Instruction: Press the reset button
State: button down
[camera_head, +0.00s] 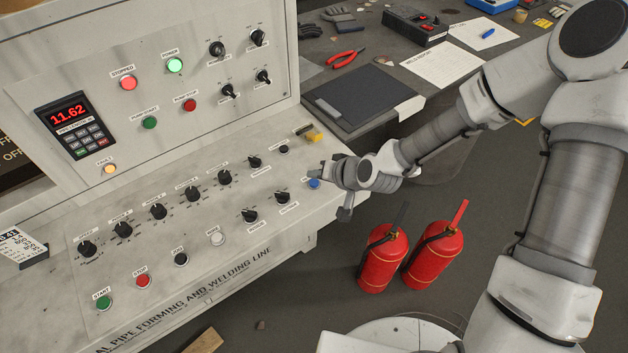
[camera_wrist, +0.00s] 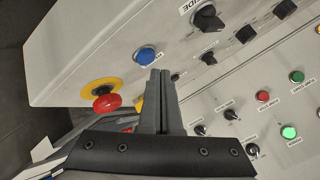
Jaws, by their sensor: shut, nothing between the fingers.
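A blue button (camera_head: 314,183) sits near the right end of the sloped control desk (camera_head: 200,240). It also shows in the wrist view (camera_wrist: 146,56), with a small white label beside it that is too small to read. I see no other blue button on the panel. My gripper (camera_head: 317,172) is shut and empty, just above and beside the blue button in the head view. In the wrist view the closed fingertips (camera_wrist: 160,74) lie close to the button's edge. I cannot tell whether they touch it.
A red mushroom button (camera_wrist: 106,102) on a yellow ring is near my gripper; my arm seems to hide it in the head view. Several black knobs (camera_head: 224,177) line the desk. Two red fire extinguishers (camera_head: 384,260) stand on the floor below my forearm.

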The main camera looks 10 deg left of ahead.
jog(key=shift+f, duration=0.1)
dwell(0.3)
jog(key=shift+f+b, duration=0.35)
jog(key=shift+b, duration=0.15)
jog(key=shift+f+b, duration=0.4)
dwell(0.4)
jog(key=shift+r, duration=0.15)
jog(key=shift+r+p, duration=0.6)
jog(key=shift+r, duration=0.05)
notch_tip(320, 180, up, 5)
jog(key=p, duration=0.3)
jog(key=shift+p, duration=0.4)
dwell(0.7)
